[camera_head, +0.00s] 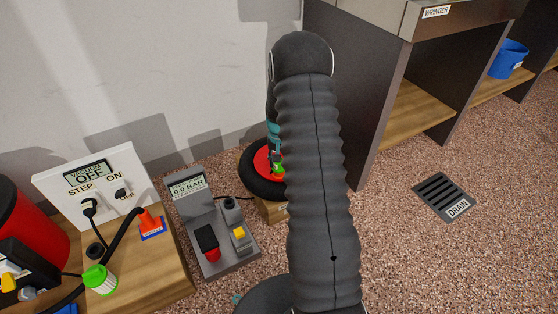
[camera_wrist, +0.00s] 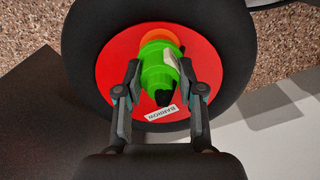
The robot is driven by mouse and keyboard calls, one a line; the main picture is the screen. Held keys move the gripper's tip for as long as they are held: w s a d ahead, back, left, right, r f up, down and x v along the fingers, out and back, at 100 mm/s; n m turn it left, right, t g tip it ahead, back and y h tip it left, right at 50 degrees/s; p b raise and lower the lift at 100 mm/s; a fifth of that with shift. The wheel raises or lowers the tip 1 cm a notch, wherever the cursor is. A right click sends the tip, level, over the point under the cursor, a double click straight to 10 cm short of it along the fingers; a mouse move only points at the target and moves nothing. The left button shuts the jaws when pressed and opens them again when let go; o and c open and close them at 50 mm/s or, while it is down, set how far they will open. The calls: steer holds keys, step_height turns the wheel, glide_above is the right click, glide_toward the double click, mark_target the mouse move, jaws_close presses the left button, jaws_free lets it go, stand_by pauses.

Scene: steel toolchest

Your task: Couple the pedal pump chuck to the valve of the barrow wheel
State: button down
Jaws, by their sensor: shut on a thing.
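The barrow wheel (camera_head: 255,188) has a black tyre and a red hub and stands on a small wooden block (camera_head: 270,209), partly behind my arm. It fills much of the wrist view (camera_wrist: 90,20), its hub carrying a "BARROW" label. My gripper (camera_wrist: 160,72) is shut on the bright green chuck (camera_wrist: 156,70) in front of the hub. An orange piece (camera_wrist: 165,37) shows at the chuck's upper end; I cannot tell whether it is coupled to the valve, which is hidden. The grey pedal pump (camera_head: 224,258) on the floor reads 0.0 BAR.
A wooden bench (camera_head: 165,275) at left carries a white vacuum panel (camera_head: 125,165) reading OFF, a green-capped item (camera_head: 99,279) and black hose. A dark cabinet side (camera_head: 345,90) stands close right of the wheel. Speckled floor around the drain (camera_head: 443,197) is clear.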

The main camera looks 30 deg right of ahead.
steer(key=shift+f, duration=0.35)
steer(key=c, duration=0.6)
jaws_free()
steer(key=shift+c, duration=0.2)
steer(key=shift+r, duration=0.1)
step_height(320, 180, up, 12)
stand_by(0.3)
